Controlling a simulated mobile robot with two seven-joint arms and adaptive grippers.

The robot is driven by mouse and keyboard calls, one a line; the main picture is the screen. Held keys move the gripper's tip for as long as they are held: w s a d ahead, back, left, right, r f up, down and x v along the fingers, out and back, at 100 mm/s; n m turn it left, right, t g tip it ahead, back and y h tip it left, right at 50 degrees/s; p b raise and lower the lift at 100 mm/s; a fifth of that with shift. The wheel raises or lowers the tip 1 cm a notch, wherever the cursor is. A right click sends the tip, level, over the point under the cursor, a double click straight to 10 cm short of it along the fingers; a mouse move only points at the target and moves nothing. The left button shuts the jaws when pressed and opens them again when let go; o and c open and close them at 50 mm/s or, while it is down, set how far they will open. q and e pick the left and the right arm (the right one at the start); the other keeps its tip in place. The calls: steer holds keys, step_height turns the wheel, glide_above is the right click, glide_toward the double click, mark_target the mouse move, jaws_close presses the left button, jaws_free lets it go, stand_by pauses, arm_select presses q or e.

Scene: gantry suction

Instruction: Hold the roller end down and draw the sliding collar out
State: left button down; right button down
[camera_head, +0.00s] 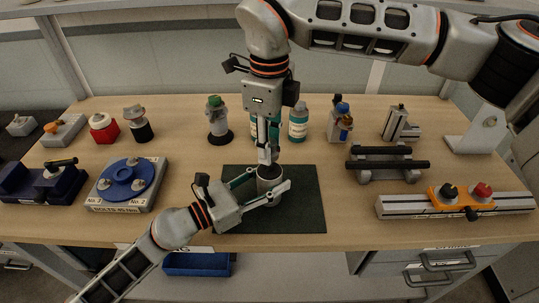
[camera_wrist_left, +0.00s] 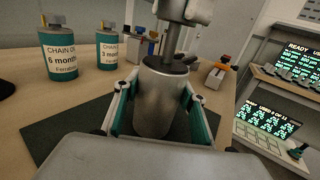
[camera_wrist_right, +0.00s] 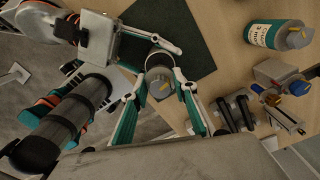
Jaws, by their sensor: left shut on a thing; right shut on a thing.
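A grey metal cylinder, which I take for the roller end (camera_head: 268,185), stands upright on the dark green mat (camera_head: 300,210). In the left wrist view the cylinder (camera_wrist_left: 155,100) fills the space between the fingers of my left gripper (camera_head: 266,190), which is shut on its sides from the left. A darker piece with a narrow stem sits in its top. My right gripper (camera_head: 268,156) points straight down and is shut at this top piece, seemingly the sliding collar. The fingers hide how far the collar stands out.
A blue disc fixture (camera_head: 125,182) stands left of the mat. A grey frame with black bars (camera_head: 388,163) and a rail with red and black knobs (camera_head: 455,200) stand right. Bottles, including a teal one (camera_head: 298,123), line the back. The mat's right part is bare.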

arm_select(q)
steer(key=shift+f, duration=0.15)
arm_select(e)
steer(key=shift+r, duration=0.45)
arm_select(q)
steer(key=shift+f, duration=0.1)
arm_select(e)
steer(key=c, duration=1.6)
jaws_free()
step_height(320, 180, up, 12)
steer(key=shift+f, duration=0.1)
